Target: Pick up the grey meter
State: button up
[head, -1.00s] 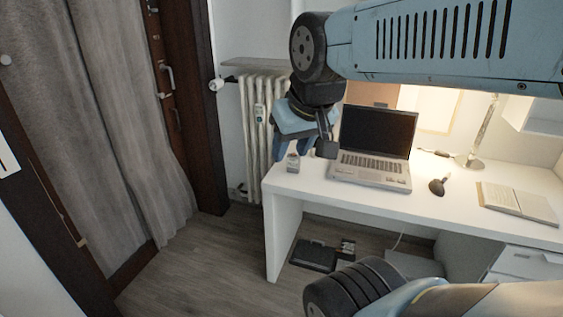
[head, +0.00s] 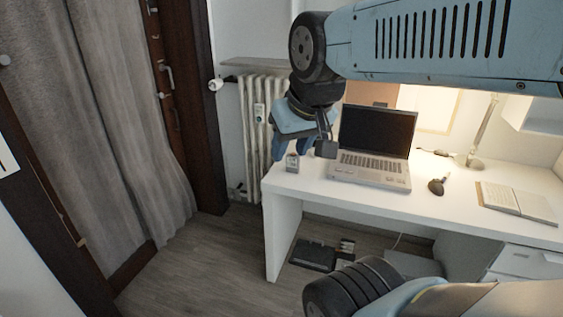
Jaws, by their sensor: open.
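A small grey meter (head: 292,163) stands on the white desk near its left end, left of the laptop. Its face is too small to read. My gripper (head: 305,150) hangs from my blue arm over the left end of the desk, with its fingers pointing down. The fingers are open and their tips are close to the top of the meter in the picture. I cannot tell how far apart they are in depth. No object shows between the fingers.
An open laptop (head: 370,168) stands just right of the gripper. A dark mouse-like object (head: 438,186), an open book (head: 515,202) and a lamp (head: 482,135) are farther right. A radiator (head: 259,120) stands behind the desk's left end. The desk (head: 400,208) is bare along its front.

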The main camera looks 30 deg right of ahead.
aim_at(293, 163)
jog(key=z, duration=1)
jog(key=i, duration=0.1)
jog(key=u, duration=3.05)
jog(key=k, duration=1)
jog(key=z, duration=1.3)
jog(key=i, duration=1)
